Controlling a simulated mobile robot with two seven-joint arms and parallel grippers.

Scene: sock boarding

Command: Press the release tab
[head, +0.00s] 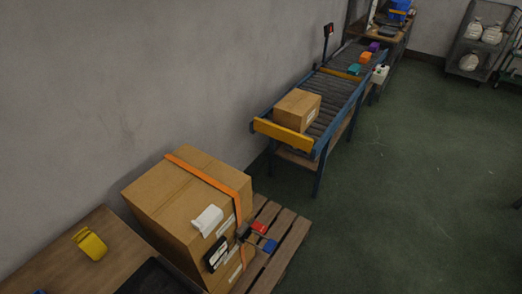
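No release tab can be made out for certain. A large cardboard box (163,205) stands at the lower middle, with an orange strap (205,174) running over its top and down its side. A black device (217,254) sits against the box's near side, too small to read in detail. Small red (259,228) and blue (270,246) parts show beside the box's right side; I cannot tell what they belong to. Neither of my grippers is in view.
The box is by a slatted wooden pallet (285,247). A wooden table (60,265) with a yellow object (90,243) is at lower left. Behind, a roller conveyor (335,92) carries a smaller carton (297,110). Green floor (410,190) at right is clear.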

